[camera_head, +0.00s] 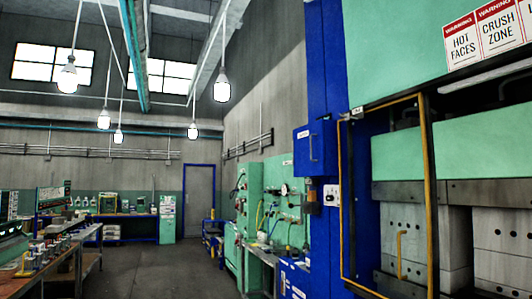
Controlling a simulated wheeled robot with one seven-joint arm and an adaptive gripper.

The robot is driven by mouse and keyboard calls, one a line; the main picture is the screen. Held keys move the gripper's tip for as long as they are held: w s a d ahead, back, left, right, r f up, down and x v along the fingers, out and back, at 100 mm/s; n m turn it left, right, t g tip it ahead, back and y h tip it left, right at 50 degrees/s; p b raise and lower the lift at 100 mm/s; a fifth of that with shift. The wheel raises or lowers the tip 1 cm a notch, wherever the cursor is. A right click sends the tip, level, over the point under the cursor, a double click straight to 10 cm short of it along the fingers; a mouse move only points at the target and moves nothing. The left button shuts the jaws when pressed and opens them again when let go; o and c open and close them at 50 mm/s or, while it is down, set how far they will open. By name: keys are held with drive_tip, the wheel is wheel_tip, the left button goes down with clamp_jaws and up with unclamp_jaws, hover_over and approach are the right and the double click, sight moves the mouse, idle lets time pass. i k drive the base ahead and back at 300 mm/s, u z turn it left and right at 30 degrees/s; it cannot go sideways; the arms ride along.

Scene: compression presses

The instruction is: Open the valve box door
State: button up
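A blue box (315,150) with a thin vertical handle on its front is mounted on the blue column at the right of centre, and it looks like the valve box. Its door appears shut, flush with the box. A small pale label sits near its top left. The inside of the box is hidden. My gripper and arm are not in view.
A large press (455,150) with a yellow-edged frame (427,200) and warning signs (480,35) fills the right side. Green panels with hoses (275,205) stand left of the column. A workbench (60,262) is at left. The dark floor (165,272) between is clear.

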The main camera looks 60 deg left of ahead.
sight(308, 144)
drive_tip(key=u, duration=1.5)
drive_tip(key=i, duration=1.25)
drive_tip(key=u, duration=0.15)
